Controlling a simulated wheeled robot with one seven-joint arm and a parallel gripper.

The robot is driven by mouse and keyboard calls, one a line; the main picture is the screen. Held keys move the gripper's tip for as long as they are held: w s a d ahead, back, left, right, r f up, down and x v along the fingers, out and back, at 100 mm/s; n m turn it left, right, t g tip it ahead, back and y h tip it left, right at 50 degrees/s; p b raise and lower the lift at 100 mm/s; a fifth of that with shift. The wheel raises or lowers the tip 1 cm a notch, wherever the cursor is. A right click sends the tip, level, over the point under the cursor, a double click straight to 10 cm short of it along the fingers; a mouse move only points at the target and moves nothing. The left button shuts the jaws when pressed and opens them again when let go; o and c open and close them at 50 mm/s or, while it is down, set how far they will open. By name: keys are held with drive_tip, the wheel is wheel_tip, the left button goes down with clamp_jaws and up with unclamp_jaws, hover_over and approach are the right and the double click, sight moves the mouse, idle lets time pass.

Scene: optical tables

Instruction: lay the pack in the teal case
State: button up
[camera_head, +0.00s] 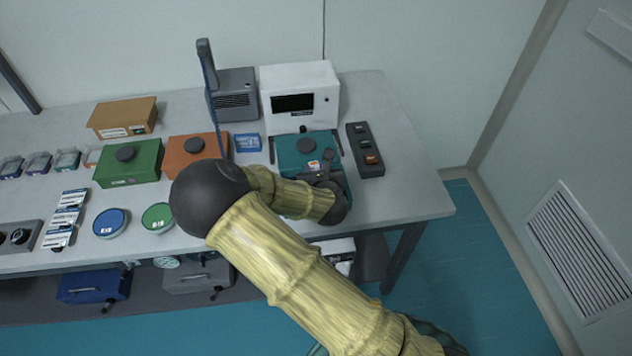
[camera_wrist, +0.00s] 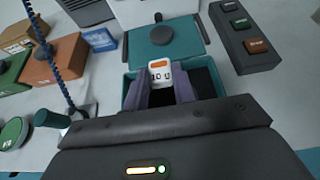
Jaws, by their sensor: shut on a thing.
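The teal case (camera_wrist: 128,74) stands open in the wrist view, with a dark interior. Its teal lid (camera_wrist: 185,45), bearing a round dark knob, is tipped back behind it. In the head view the lid (camera_head: 288,158) shows, while my arm hides much of the case body. The pack (camera_wrist: 160,66) is small and white with an orange patch and dark markings. The pack also shows in the head view (camera_head: 313,165). Whether it touches the case floor is hidden.
A dark button box (camera_head: 365,150) stands right of the case, and a white instrument (camera_head: 300,90) behind it. An orange case (camera_head: 190,155) and a green case (camera_head: 130,165) stand left. A blue beaded cord (camera_wrist: 60,65) hangs left of my gripper.

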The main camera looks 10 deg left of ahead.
drive_tip(key=shift+w, duration=0.1)
drive_tip(key=shift+f+p, duration=0.45)
drive_tip(key=shift+f, duration=2.4)
drive_tip(key=shift+f, duration=0.1)
drive_tip(key=shift+f+p, duration=0.4)
drive_tip(key=shift+f, duration=1.6)
drive_tip(key=shift+f, duration=0.15)
drive_tip(key=o, duration=0.9)
drive_tip(key=shift+o, duration=0.2)
